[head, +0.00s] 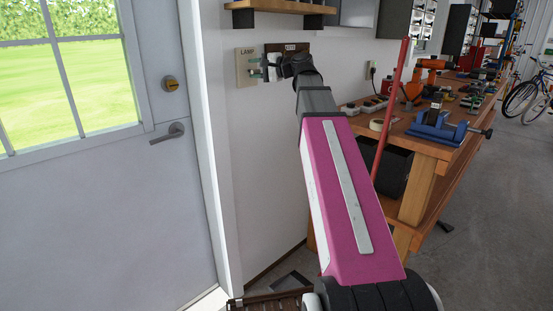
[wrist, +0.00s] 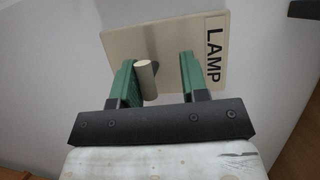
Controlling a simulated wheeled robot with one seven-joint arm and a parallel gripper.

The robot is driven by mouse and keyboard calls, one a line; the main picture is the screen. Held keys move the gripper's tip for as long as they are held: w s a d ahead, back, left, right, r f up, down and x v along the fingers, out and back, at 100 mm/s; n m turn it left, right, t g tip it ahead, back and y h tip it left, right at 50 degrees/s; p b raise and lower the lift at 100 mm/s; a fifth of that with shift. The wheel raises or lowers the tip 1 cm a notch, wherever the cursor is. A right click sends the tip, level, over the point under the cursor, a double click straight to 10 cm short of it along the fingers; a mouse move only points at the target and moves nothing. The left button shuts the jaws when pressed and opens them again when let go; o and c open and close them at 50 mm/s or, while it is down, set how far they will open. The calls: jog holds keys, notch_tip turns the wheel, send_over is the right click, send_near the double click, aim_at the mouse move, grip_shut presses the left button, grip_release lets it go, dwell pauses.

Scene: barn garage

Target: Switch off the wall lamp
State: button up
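The cream switch plate (head: 245,58) marked LAMP is on the white wall right of the door. It also fills much of the wrist view (wrist: 160,38), where it appears turned sideways. A pale cylindrical lever (wrist: 147,80) sticks out from it. My gripper (wrist: 160,80) is at the plate with its two green fingers apart. The lever is between them in the picture, close beside the left finger; I cannot tell whether they touch. In the head view, my gripper (head: 263,69) partly covers the plate's right side. The lamp itself is not identifiable.
A second, dark plate (head: 298,47) with a label is just right of the LAMP plate, partly behind my wrist. A wooden shelf (head: 268,6) is above. A workbench (head: 430,146) with tools and a red pole (head: 391,110) stand to the right. The door (head: 90,200) is left.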

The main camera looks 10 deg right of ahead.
jog(key=shift+w+r+m+g+h, duration=0.1)
jog(key=shift+r+m+g+h, duration=0.25)
jog(key=shift+g+h, duration=0.2)
jog(key=f+v, duration=0.1)
jog(key=v, duration=1)
notch_tip(320, 180, down, 35)
jog(key=a+n+g+h, duration=0.2)
jog(key=g+h, duration=0.1)
jog(key=h, duration=0.3)
jog(key=shift+w+a+g, duration=0.15)
jog(key=shift+a+g, duration=0.15)
jog(key=shift+g, duration=0.05)
jog(key=shift+h, duration=0.25)
